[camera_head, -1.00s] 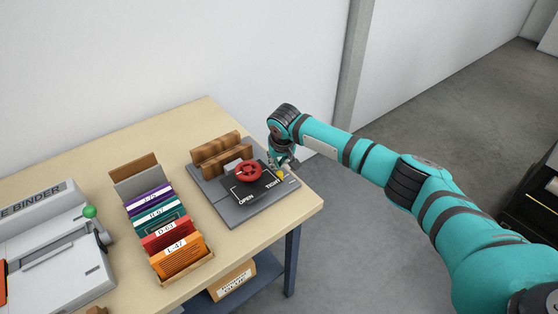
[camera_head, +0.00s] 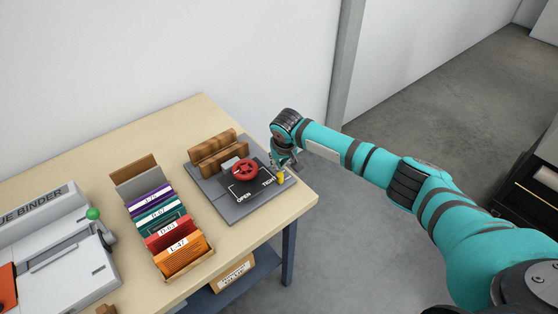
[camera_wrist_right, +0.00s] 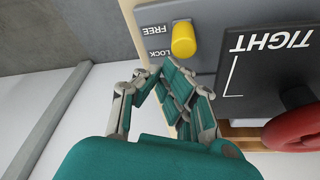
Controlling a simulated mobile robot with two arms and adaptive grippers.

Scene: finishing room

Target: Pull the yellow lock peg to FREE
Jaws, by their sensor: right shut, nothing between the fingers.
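The yellow lock peg (camera_wrist_right: 183,40) stands on the grey base plate (camera_wrist_right: 210,12) in the right wrist view, nearer the word FREE than LOCK. It also shows in the head view (camera_head: 281,177) at the plate's right corner. My right gripper (camera_wrist_right: 172,75) is shut and empty, its fingers close beside the peg on the LOCK side. In the head view the right gripper (camera_head: 284,163) is just behind the peg. Whether the fingers touch it I cannot tell. The red handwheel (camera_head: 245,170) sits by a black panel marked OPEN and TIGHT. My left gripper is out of view.
A wooden block press (camera_head: 214,154) stands behind the wheel. A box of coloured folders (camera_head: 196,268) and a grey binder machine (camera_head: 60,262) are to the left on the table. Bare tabletop (camera_head: 297,200) borders the plate at the right, with open floor beyond.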

